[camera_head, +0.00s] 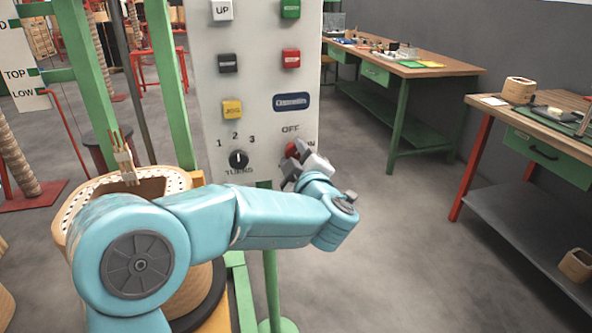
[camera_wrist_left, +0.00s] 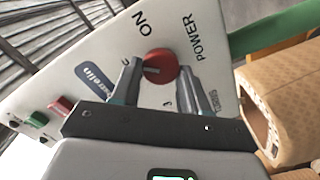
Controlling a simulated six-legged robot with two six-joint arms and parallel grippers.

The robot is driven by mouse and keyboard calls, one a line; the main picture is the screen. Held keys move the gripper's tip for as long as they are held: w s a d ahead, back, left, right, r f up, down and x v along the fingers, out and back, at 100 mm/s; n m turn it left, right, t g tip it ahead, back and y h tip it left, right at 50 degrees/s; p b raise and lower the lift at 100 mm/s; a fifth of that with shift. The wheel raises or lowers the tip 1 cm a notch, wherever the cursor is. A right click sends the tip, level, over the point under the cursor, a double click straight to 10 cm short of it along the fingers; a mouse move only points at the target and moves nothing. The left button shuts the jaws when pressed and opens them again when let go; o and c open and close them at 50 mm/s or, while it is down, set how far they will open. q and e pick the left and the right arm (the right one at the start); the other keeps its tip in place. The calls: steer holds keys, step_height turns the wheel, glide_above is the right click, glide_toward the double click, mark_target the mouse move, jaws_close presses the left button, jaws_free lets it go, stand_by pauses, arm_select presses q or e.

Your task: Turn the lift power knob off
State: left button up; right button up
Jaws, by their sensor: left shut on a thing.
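The red power knob (camera_head: 291,151) sits low on the right of the grey control panel (camera_head: 255,70), below the OFF label and beside the partly hidden ON label. My left gripper (camera_head: 304,160) is at the knob, and its arm hides part of it. In the left wrist view the round red knob (camera_wrist_left: 159,65) lies between the two fingertips of my left gripper (camera_wrist_left: 158,74), which is shut on it. A small pale mark shows on its face; I cannot tell which label it points to. My right gripper is not in view.
A black turns knob (camera_head: 239,159) and several push buttons, including a yellow one (camera_head: 232,109), are close by on the panel. A coil with a pale top (camera_head: 75,200) stands at left, partly behind my arm. Workbenches (camera_head: 450,72) stand at right, with clear floor before them.

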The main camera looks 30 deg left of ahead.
arm_select(q)
steer(key=n+b, duration=0.1)
steer(key=n, duration=0.1)
steer(key=n+b, duration=0.3)
steer(key=b, duration=0.1)
steer(key=shift+f+n, duration=0.35)
steer(key=shift+n, duration=0.05)
steer(key=shift+r+n+b, duration=0.1)
steer(key=shift+n+b, duration=0.7)
steer(key=shift+b, duration=0.1)
steer(key=o, duration=1)
steer(key=shift+o, duration=0.2)
steer(key=shift+r, duration=0.1)
steer(key=shift+s, duration=0.1)
steer(key=p+v, duration=0.2)
steer(key=v, duration=1.4)
steer(key=shift+s+d, duration=0.1)
